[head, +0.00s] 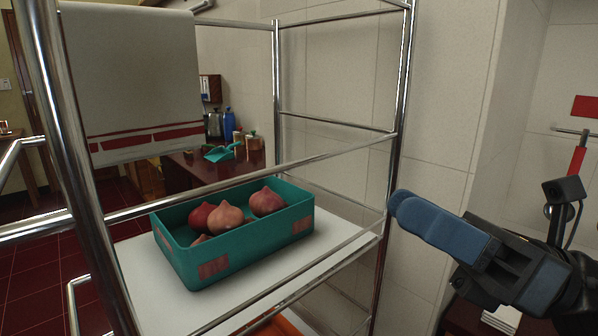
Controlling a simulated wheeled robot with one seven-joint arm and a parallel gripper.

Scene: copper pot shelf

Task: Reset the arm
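My gripper (403,207) shows at the right of the head view, with blue fingers pointing left toward the metal shelf rack. It is beside the rack's right post and holds nothing that I can see. The two fingers overlap from this side, so the gap between them is hidden. The rest of my arm runs off the right edge.
The chrome rack (397,120) fills the left and middle, with rails in front of a white shelf (150,290). A teal crate (240,261) with several onions (228,217) sits there. A towel (135,75) hangs above left. A tiled wall (440,90) stands behind.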

